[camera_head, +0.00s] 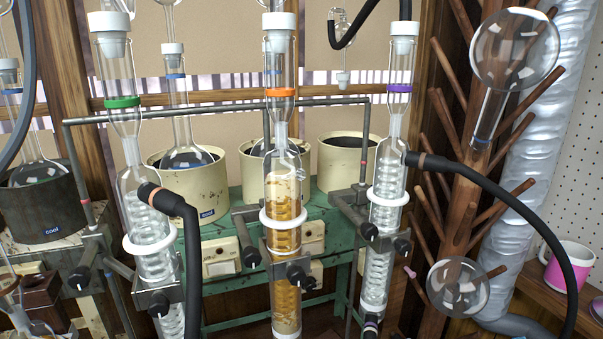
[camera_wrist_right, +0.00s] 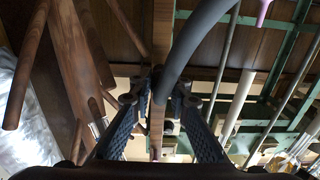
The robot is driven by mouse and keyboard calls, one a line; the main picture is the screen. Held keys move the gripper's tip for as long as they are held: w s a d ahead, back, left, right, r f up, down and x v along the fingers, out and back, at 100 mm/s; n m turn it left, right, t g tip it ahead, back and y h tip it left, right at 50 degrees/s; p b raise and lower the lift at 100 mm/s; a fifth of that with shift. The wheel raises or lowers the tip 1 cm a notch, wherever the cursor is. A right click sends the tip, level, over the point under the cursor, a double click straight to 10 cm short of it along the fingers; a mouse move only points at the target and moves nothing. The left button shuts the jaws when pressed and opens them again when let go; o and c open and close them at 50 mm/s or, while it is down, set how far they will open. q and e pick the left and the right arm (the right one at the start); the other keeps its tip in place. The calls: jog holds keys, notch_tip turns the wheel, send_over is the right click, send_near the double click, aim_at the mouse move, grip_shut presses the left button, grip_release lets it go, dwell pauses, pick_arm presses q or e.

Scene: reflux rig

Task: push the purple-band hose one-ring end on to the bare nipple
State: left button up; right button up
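The purple-band condenser (camera_head: 399,88) stands upright at the right of three glass columns in the head view. A black hose (camera_head: 500,196) with a tan ring near its end meets this column's upper right side, then curves down to the lower right. I cannot tell how firmly that end sits. A small clear side nipple (camera_head: 301,173) on the orange-band column (camera_head: 281,92) shows no hose. In the right wrist view my right gripper (camera_wrist_right: 160,100) has its fingers apart, with a dark grey hose (camera_wrist_right: 190,45) running down between or just beyond the tips. My left gripper is out of view.
The green-band column (camera_head: 122,102) carries another black hose (camera_head: 185,220) at left. Clamps and a grey rod frame (camera_head: 220,108) surround the columns. A wooden peg rack (camera_head: 460,190) with glass flasks stands at right, near a pink mug (camera_head: 570,268).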

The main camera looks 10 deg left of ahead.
grip_shut()
jog(key=shift+s+d, duration=0.1)
jog(key=shift+p+v, duration=1.2)
jog(key=shift+v, duration=1.65)
